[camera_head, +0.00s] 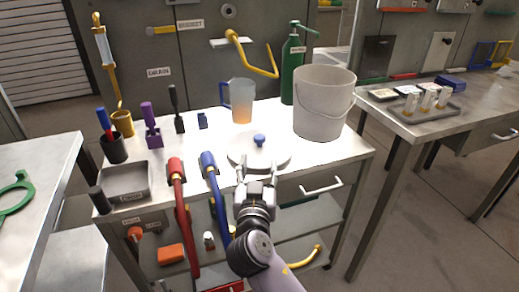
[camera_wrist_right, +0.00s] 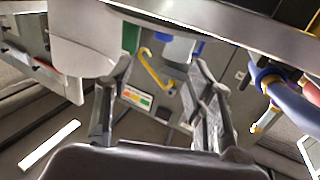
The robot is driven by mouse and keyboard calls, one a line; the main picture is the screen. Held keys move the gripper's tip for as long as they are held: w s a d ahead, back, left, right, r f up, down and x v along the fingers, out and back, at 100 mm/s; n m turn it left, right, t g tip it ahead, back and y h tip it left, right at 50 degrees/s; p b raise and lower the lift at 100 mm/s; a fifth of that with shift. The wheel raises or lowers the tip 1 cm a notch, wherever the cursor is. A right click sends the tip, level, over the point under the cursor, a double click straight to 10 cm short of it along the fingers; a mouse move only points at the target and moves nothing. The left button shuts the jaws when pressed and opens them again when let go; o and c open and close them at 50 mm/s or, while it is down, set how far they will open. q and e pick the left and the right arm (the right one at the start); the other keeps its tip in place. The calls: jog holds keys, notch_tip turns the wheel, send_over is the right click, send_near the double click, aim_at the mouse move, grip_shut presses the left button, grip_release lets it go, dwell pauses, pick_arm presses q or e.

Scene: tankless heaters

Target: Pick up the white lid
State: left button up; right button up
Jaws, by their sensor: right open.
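The white lid (camera_head: 274,159) is a flat round disc with a blue knob (camera_head: 259,139) on top. It lies flat on the white-topped workbench (camera_head: 340,148), near its front edge. My right gripper (camera_head: 256,168) is at the front of the lid, with its fingers apart, pointing toward the knob and nothing between them. In the head view its fingertips overlap the lid's front rim; I cannot tell whether they touch it. In the right wrist view the two fingers (camera_wrist_right: 160,75) are spread, and I cannot clearly make out the lid there. My left gripper is not in view.
A white bucket (camera_head: 322,105) stands right behind the lid, with a green bottle (camera_head: 291,70) and a jug (camera_head: 241,101) behind. Red (camera_head: 180,205) and blue (camera_head: 213,185) hoses hang over the front edge left of my gripper. A grey tray (camera_head: 125,180) is at the left.

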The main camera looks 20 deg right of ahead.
aim_at(259, 140)
jog(key=x, duration=0.7)
jog(key=shift+w, duration=0.1)
jog(key=shift+a+x, duration=0.15)
jog(key=shift+x, duration=1.2)
jog(key=shift+a+x, duration=0.1)
jog(key=shift+x, duration=1.25)
jog(key=shift+f, duration=0.15)
grip_shut()
